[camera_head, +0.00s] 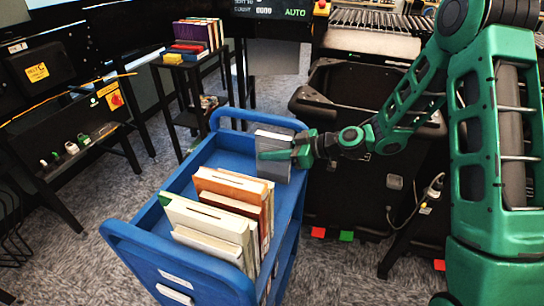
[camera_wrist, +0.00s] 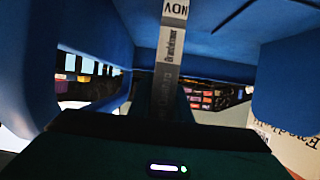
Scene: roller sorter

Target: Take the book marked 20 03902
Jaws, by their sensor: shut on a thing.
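A grey book (camera_head: 272,168) stands upright at the far end of the blue cart (camera_head: 205,158). My gripper (camera_head: 284,154) reaches in from the right and is shut on this grey book, with one green finger across its face. In the wrist view the grey spine of the book (camera_wrist: 171,60) runs up the middle, with a white label at its top reading "NOV". The number 20 03902 cannot be read on any book in these frames.
Orange-brown books (camera_head: 232,187) and cream books (camera_head: 208,222) stand nearer on the same cart. A dark bin (camera_head: 345,185) is right of the cart, under the arm. A small shelf with books (camera_head: 190,50) stands behind. Carpet is free left of the cart.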

